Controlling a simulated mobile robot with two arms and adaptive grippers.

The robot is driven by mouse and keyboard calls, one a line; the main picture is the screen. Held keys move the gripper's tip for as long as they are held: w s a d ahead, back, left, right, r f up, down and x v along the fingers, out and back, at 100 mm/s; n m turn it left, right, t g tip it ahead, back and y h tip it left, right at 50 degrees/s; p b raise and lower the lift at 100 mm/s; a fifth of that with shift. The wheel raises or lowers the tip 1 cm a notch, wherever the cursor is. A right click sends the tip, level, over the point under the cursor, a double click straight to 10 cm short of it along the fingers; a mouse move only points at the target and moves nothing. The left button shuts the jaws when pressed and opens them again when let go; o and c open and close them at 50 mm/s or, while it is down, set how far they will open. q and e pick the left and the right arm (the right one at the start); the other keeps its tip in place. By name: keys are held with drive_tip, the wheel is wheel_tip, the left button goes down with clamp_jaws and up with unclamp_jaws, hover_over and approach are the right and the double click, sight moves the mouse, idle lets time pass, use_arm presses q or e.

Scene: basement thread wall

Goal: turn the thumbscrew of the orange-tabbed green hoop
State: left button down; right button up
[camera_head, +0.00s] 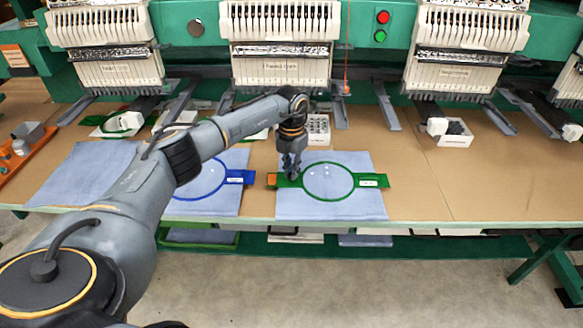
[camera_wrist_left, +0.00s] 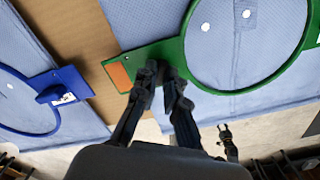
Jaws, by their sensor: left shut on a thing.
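The green hoop (camera_head: 329,200) lies on a blue cloth (camera_head: 345,212) on the table, with an orange tab (camera_head: 272,180) at its left end. It also shows in the left wrist view (camera_wrist_left: 187,62), with the orange tab (camera_wrist_left: 119,77) to the left. My left gripper (camera_head: 291,176) is over the hoop's left arm, between the orange tab and the ring. In the left wrist view my left gripper (camera_wrist_left: 160,74) has its fingertips close together at the hoop's arm, shut on the thumbscrew. The fingers hide the thumbscrew.
A blue hoop (camera_head: 235,177) on another cloth lies just left of the green one. Embroidery machine heads (camera_head: 280,65) line the back. A white tray (camera_head: 319,129) stands behind the green hoop. The tabletop at right (camera_head: 480,185) is clear.

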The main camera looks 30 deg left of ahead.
use_arm(q)
drive_tip(key=n+p, duration=0.1)
drive_tip(key=n, duration=0.3)
drive_tip(key=shift+r+n, duration=0.1)
drive_tip(key=shift+n, duration=0.2)
drive_tip(key=n+p, duration=0.2)
drive_tip(key=n, duration=0.2)
drive_tip(key=shift+n, duration=0.3)
drive_tip(key=n+p, duration=0.2)
drive_tip(key=n, duration=0.3)
drive_tip(key=shift+n+p, duration=1.15)
drive_tip(key=shift+n, duration=0.95)
drive_tip(key=c, duration=1.4)
unclamp_jaws()
wheel_tip(320, 180, up, 12)
